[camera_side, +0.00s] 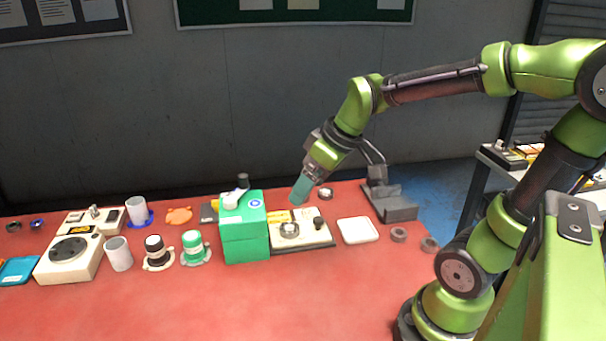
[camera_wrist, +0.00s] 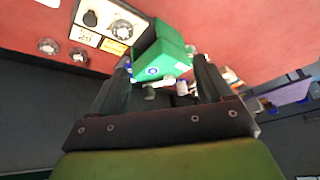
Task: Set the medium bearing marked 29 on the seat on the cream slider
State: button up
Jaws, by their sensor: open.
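The cream slider (camera_side: 316,231) sits on the red table right of the green box, with a round metal seat (camera_side: 289,229) on top and a black knob. In the wrist view the slider (camera_wrist: 104,12) is at the upper left, with its seat (camera_wrist: 121,29). A metal bearing (camera_side: 326,193) lies behind the slider; the wrist view shows two bearings, one (camera_wrist: 47,46) left of the other (camera_wrist: 78,55), near the table's back edge. Their markings are too small to read. My gripper (camera_side: 299,190) is open and empty, above the table behind the slider.
The green box (camera_side: 245,235) with items on top stands close left of the slider. A white tray (camera_side: 358,230), two grey rings (camera_side: 399,234) and a grey stand (camera_side: 391,205) are to the right. Cups and a cream device (camera_side: 70,248) fill the left. The front table is clear.

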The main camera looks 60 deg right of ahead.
jog(key=s+a+r+m+t, duration=0.2)
jog(key=s+a+m, duration=0.3)
jog(key=s, duration=0.1)
jog(key=shift+s+r+y, duration=0.35)
jog(key=shift+y, duration=0.05)
